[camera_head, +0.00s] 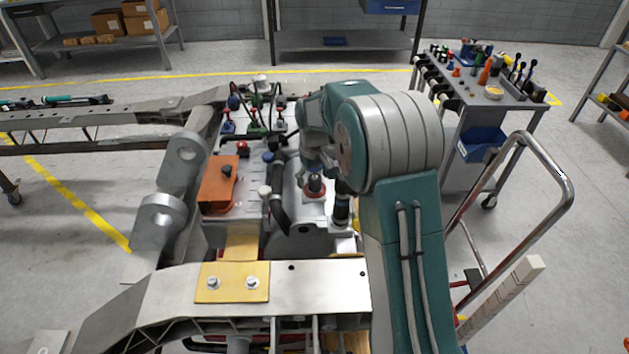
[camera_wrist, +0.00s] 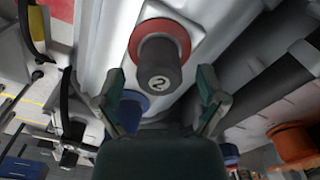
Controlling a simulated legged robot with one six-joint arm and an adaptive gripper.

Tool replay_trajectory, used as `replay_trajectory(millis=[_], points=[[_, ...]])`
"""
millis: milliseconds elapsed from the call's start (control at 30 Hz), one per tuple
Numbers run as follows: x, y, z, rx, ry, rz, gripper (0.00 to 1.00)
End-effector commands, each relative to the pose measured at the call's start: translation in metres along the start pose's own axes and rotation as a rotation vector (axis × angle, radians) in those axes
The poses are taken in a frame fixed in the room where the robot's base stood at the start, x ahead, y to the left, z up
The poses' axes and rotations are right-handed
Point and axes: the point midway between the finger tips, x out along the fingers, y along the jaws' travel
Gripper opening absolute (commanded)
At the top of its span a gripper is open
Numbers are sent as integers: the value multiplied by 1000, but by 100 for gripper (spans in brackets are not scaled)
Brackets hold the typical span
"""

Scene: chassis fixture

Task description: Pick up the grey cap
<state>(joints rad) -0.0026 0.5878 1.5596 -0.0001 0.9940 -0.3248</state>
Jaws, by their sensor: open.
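A dark grey cap (camera_wrist: 159,64) marked "2" stands out from a red ring (camera_wrist: 180,32) in the wrist view. In the head view the cap (camera_head: 315,182) sits on its red ring on the pale chassis fixture (camera_head: 300,238). My gripper (camera_wrist: 161,98) is open in the wrist view, with one finger on each side of the cap's near end. I cannot tell whether either finger touches it. In the head view my gripper is partly hidden by my arm, just behind the cap.
A blue cap (camera_wrist: 134,104) lies close to the left finger. An orange block (camera_head: 218,184), a black hose (camera_head: 279,208) and a dark cylinder (camera_head: 341,208) crowd the fixture. A tool cart (camera_head: 462,104) and a handrail (camera_head: 553,172) stand to the right.

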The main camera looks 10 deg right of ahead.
Motion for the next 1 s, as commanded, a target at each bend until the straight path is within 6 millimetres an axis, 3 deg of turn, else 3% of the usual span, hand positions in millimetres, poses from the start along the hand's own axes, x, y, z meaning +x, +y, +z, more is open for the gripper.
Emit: replay_trajectory(millis=[200,267,433,833,1000], points=[[1,0,0,0,0,0,90],[1,0,0,0,0,0,68],[0,0,0,0,0,0,32],[-1,0,0,0,0,0,29],[-24,0,-1,0,6,2,29]])
